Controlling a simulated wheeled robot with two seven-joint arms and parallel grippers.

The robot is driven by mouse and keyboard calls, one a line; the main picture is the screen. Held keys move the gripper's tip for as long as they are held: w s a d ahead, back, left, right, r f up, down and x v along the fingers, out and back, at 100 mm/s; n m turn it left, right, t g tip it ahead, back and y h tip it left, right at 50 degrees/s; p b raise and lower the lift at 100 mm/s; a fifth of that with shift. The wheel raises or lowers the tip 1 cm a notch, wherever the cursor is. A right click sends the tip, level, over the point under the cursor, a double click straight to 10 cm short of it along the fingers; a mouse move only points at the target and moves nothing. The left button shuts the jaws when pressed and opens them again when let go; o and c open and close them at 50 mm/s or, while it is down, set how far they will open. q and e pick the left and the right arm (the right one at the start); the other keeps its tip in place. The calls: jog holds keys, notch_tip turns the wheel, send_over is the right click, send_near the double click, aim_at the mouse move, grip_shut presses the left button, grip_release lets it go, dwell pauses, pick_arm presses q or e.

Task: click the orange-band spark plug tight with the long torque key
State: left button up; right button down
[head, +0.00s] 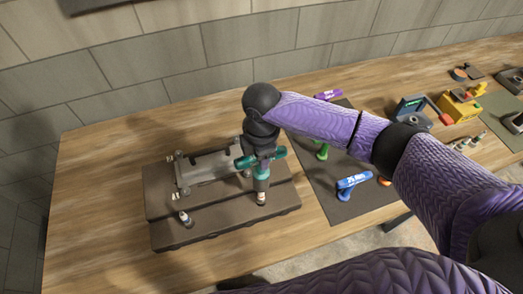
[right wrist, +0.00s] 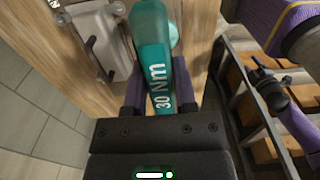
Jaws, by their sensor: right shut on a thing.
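My right gripper (head: 262,158) is shut on the cross handle of a teal torque key (head: 262,172). The right wrist view shows the teal handle (right wrist: 158,70), marked "30 Nm", between the fingers. The key points down, its lower end at a spark plug (head: 262,198) on the dark engine block (head: 222,226). Whether they touch, I cannot tell. Another spark plug (head: 186,218) stands at the block's front left. I cannot make out an orange band on either. A dark shape (right wrist: 270,90) on a purple arm in the right wrist view may be my left gripper; its jaws are unclear.
A light grey cover (head: 212,170) lies on the block's back part. On a dark mat (head: 345,208) at right are a green key (head: 321,151), a blue key (head: 352,182) and a purple tool (head: 328,95). A yellow device (head: 460,105) stands farther right. The table's left is clear.

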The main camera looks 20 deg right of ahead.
aim_at(262, 176)
jog(key=shift+f+b, duration=2.55)
jog(key=shift+f, duration=1.95)
jog(key=shift+s+p, duration=0.3)
jog(key=shift+p, duration=0.2)
jog(key=shift+w, duration=0.25)
